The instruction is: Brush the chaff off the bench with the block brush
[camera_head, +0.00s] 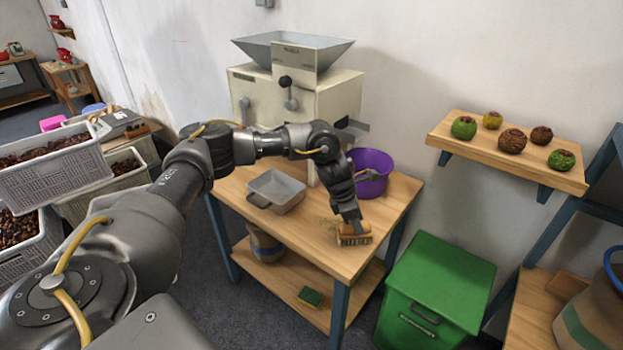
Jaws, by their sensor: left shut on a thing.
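The block brush (355,239), with a wooden back and pale bristles, is on the bench near its front right edge. My left gripper (351,222) is shut on the brush from above, and its fingers hide part of the brush's back. The bench (300,243) is a wooden top on blue-grey legs. A faint patch of chaff (325,222) lies on the bench just left of the brush. Its full extent is too small to make out. My right gripper is not in view.
A grey tray (276,190) and a purple bowl (371,172) stand on the bench before the cream hopper machine (335,98). A green lidded bin (441,280) stands right of the bench. A wall shelf (480,151) holds several round fruits. Crates of chestnuts (55,180) stand at left.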

